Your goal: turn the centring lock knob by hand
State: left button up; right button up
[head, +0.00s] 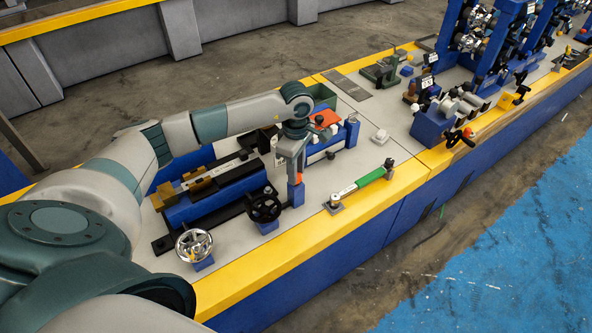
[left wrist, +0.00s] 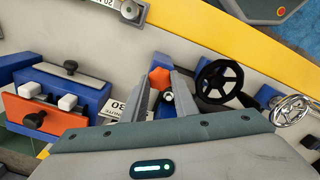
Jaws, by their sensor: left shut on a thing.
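My left gripper (head: 296,176) reaches down from above onto a small blue block (head: 296,194) at the front of the bench, right of the black handwheel. In the left wrist view its two grey fingers (left wrist: 165,88) close around a small knob, which I take as the centring lock knob; its dark and silver end (left wrist: 168,97) shows between them. An orange-red six-sided piece (left wrist: 160,77) sits at the fingertips. The fingers hide most of the grip. My right gripper is in neither view.
A black handwheel (head: 264,208) stands close beside the gripper, and a chrome handwheel (head: 194,245) stands farther left. A green-handled wrench (head: 368,179) lies to the right. A blue unit with an orange top (head: 326,118) is behind. Grey bench top is bare around the wrench.

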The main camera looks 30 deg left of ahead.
pick_arm(q)
jog(key=o, duration=0.8)
jog(key=shift+r+p, duration=0.4)
jog(key=shift+r, duration=0.6)
